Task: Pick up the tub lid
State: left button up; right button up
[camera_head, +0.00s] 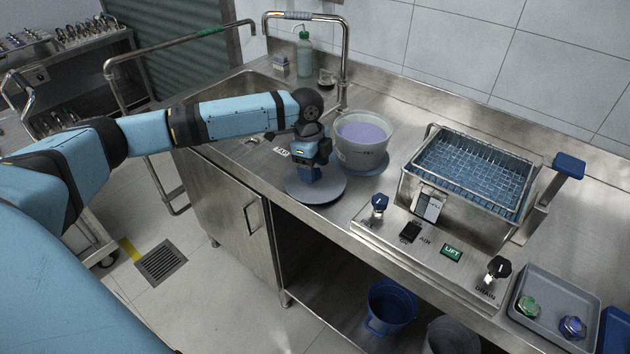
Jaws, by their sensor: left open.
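The tub lid (333,190) is a flat, round grey disc lying on the steel counter near its front edge. My left gripper (309,178) points down over the middle of the lid and hides part of it. It is open, and I cannot tell whether its fingertips touch the lid. The tub (365,158), pale and filled with purplish liquid, stands open just behind and right of the lid. My right gripper is not in view.
A steel basin with a wire basket (470,175) stands to the right, with knobs and a green LIFT button (451,252) in front. A tray (552,308) lies at the far right. A tall tap pipe and a green bottle (304,55) stand behind. A blue bucket (391,306) sits below.

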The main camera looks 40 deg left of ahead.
pick_arm(q)
jog(key=shift+d+f, duration=0.1)
jog(key=shift+f, duration=0.8)
jog(key=c, duration=1.1)
jog(key=shift+r, duration=0.1)
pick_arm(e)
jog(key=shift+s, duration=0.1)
